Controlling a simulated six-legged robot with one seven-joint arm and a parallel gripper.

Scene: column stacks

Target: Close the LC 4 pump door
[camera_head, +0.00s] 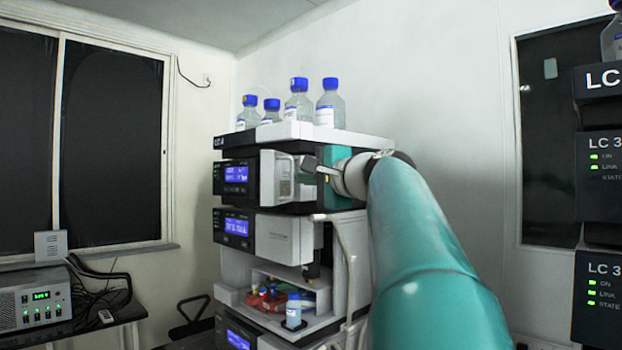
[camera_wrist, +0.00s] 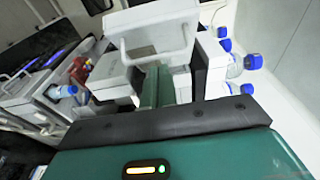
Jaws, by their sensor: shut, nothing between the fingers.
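The LC 4 stack (camera_head: 225,141) stands in the middle of the head view. Its upper module has a blue display and a pale pump door (camera_head: 276,176) at the front; how far the door stands open is hard to tell. My gripper (camera_head: 318,170) is shut and empty, at the right of that module's front, partly hiding it. In the wrist view a pale framed panel with a handle, seemingly the pump door (camera_wrist: 156,36), stands just beyond my gripper (camera_wrist: 158,85). I cannot tell whether they touch.
Several blue-capped bottles (camera_head: 328,110) stand on top of the stack. A lower open bay holds a small bottle (camera_head: 293,311) and coloured items. The LC 3 stack (camera_head: 597,180) is at the right edge. A grey instrument (camera_head: 35,299) sits on a table at left.

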